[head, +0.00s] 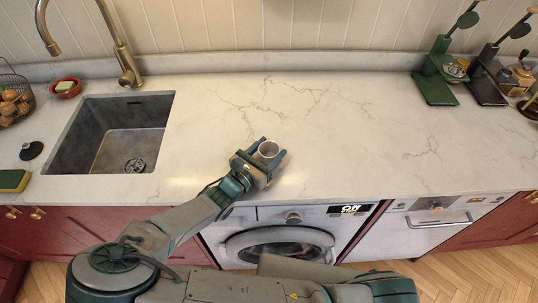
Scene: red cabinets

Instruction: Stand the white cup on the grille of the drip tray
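The white cup (268,149) is near the middle of the head view, over the front part of the counter, its round opening facing up. My gripper (263,157) has a finger on either side of the cup and appears shut on it. Whether the cup's base touches the counter is hidden by the gripper. I cannot make out a drip tray grille for certain. At the far right stand a green lever device (436,75) and a black one (487,75), each with a flat base; the gripper is well to their left.
The sink (115,135) and tap (125,60) are at the left, with a soap dish (66,88), egg basket (12,103), black plug (31,150) and sponge (14,181). A wooden-handled item (522,74) is far right. The counter (350,125) between is clear.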

